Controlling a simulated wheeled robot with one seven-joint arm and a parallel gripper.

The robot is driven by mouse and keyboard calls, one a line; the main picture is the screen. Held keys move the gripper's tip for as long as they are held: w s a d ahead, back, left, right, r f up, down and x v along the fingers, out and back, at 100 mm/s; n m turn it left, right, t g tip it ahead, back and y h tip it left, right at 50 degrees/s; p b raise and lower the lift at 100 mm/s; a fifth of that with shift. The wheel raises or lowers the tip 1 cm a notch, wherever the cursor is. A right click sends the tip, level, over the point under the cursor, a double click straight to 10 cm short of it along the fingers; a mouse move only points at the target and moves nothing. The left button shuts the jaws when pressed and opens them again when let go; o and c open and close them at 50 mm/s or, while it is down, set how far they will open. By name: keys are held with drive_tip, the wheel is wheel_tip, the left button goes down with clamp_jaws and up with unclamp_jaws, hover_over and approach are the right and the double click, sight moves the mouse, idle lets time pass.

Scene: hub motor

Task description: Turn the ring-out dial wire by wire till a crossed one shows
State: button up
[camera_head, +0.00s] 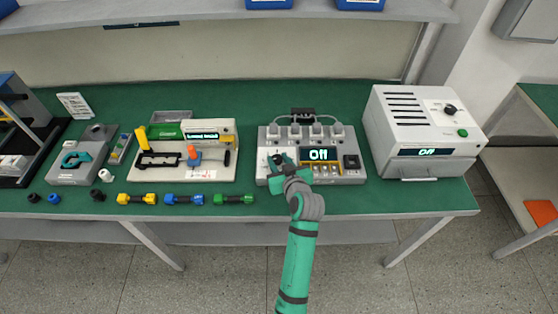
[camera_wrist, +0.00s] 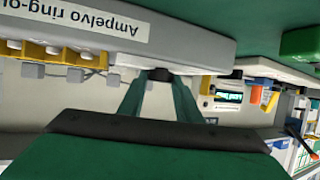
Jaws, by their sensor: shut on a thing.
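The ring-out tester (camera_head: 263,165) is a light grey box on the green bench, with several grey blocks along its back and a lit display (camera_head: 319,154) reading "Off". My gripper (camera_head: 283,165) is at the tester's left front, over the dial area, and hides much of it. In the wrist view, which is upside down, the tester's label (camera_wrist: 70,15) shows partly as "Ampelvo ring-o…". My gripper's green fingers (camera_wrist: 160,88) close on a small dark knob, the dial (camera_wrist: 160,74). The dial's pointer and marks cannot be made out.
A grey oven-like box (camera_head: 420,130), also reading "Off", stands close on the right. A fixture (camera_head: 190,150) with a display stands left, with yellow, blue and green connectors (camera_head: 185,199) in front. Green bench top is clear at the front right.

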drive_tip(key=m+h, duration=0.2)
drive_tip(key=a+m+h, duration=0.1)
drive_tip(key=h, duration=0.1)
drive_tip(key=shift+r+m+t, duration=0.1)
drive_tip(key=shift+m+t, duration=0.3)
drive_tip(key=shift+a+m+h, duration=0.1)
drive_tip(key=shift+m+h, duration=1.2)
drive_tip(key=shift+h, duration=0.5)
drive_tip(key=shift+m+g, duration=0.3)
drive_tip(key=shift+g, duration=0.1)
drive_tip(key=o, duration=1.1)
drive_tip(key=shift+c, duration=0.2)
drive_tip(key=v, duration=1)
drive_tip(key=shift+s+a, duration=0.25)
drive_tip(key=shift+s, duration=0.15)
